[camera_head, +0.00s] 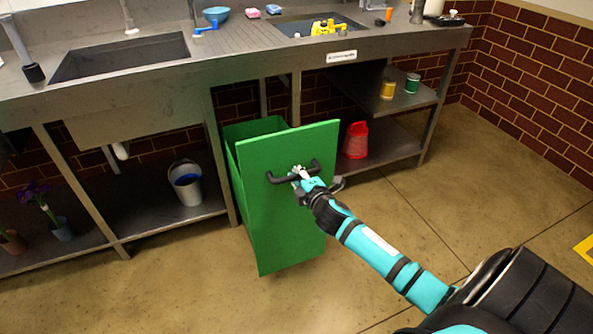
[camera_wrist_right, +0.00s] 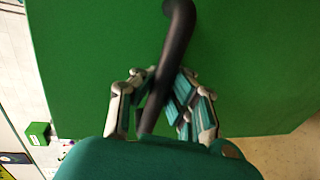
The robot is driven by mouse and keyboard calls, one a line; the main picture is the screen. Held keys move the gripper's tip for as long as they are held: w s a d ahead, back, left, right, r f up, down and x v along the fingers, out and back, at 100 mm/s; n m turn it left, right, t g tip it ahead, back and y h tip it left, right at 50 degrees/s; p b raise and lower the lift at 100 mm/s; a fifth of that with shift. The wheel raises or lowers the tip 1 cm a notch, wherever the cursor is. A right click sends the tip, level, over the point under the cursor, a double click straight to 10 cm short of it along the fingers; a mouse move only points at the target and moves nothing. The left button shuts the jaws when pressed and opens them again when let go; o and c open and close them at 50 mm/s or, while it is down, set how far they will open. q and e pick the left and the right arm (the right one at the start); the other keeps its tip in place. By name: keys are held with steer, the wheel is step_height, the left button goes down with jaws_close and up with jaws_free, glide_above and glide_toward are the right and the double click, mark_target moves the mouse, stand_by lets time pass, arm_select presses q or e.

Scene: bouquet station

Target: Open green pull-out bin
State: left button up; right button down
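The green pull-out bin (camera_head: 285,225) stands out from under the steel counter, with its front panel, left side wall and part of its open top showing. A black bar handle (camera_head: 277,180) runs across the upper part of the front panel. My right gripper (camera_head: 302,176) is at the middle of this handle. In the right wrist view, the fingers of my right gripper (camera_wrist_right: 160,95) lie on both sides of the black handle (camera_wrist_right: 178,35) and close in on it. My left gripper is not in view.
The steel counter (camera_head: 250,55) carries sinks and small items. A grey bucket (camera_head: 186,184) stands on the shelf left of the bin. The floor (camera_head: 190,285) in front is clear.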

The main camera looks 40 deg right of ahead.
steer(key=shift+w+r, duration=0.1)
steer(key=shift+r, duration=0.1)
steer(key=c, duration=1.2)
jaws_free()
steer(key=shift+f, duration=0.1)
steer(key=shift+c, duration=0.2)
steer(key=v, duration=1.2)
steer(key=shift+d, duration=0.1)
